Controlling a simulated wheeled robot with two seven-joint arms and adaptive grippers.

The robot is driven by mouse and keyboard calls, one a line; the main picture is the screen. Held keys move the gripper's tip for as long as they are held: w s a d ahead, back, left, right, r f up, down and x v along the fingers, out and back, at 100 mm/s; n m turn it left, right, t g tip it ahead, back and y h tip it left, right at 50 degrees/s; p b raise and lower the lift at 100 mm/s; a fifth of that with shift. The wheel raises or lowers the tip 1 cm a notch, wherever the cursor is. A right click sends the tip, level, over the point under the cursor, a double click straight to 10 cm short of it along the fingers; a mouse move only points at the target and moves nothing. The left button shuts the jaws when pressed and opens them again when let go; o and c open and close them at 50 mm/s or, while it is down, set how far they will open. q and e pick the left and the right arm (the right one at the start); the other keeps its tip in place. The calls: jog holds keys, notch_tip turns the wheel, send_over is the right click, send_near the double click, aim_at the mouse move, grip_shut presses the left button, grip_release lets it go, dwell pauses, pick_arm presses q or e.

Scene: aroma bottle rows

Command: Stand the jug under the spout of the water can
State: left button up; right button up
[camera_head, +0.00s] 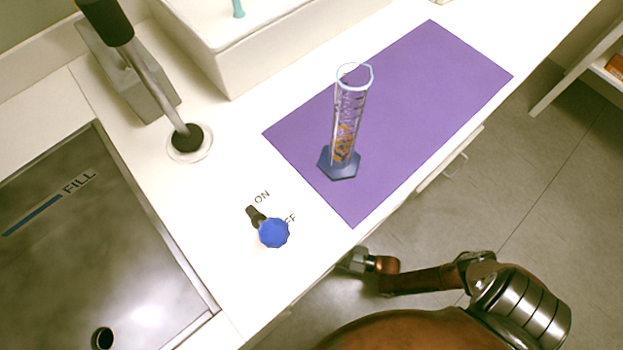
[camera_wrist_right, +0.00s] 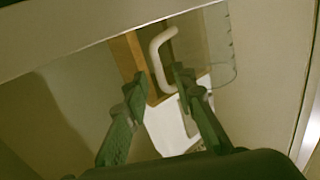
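A clear vessel with tick marks (camera_wrist_right: 216,45), which looks like the jug, shows at the upper right in the right wrist view. A pale C-shaped handle (camera_wrist_right: 158,58) is at its left. My right gripper (camera_wrist_right: 158,84) is open just short of the handle, with its fingers spread and nothing clearly between the tips. Whether a finger touches the jug I cannot tell. In the head view the jug and right gripper are hidden; my right arm reaches down beside the counter's front edge. I can make out no water can or its spout. My left gripper is not in view.
A clear graduated cylinder (camera_head: 347,120) with a blue base stands on a purple mat (camera_head: 425,100). A blue knob (camera_head: 273,232) beside ON/OFF lettering and a metal sink (camera_head: 90,250) are at the left. A brown wooden piece (camera_wrist_right: 127,55) is behind the handle in the wrist view.

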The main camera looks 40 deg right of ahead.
jog(key=p+v, duration=0.1)
jog(key=v, duration=0.7)
jog(key=shift+s+d, duration=0.15)
jog(key=shift+s, duration=0.1)
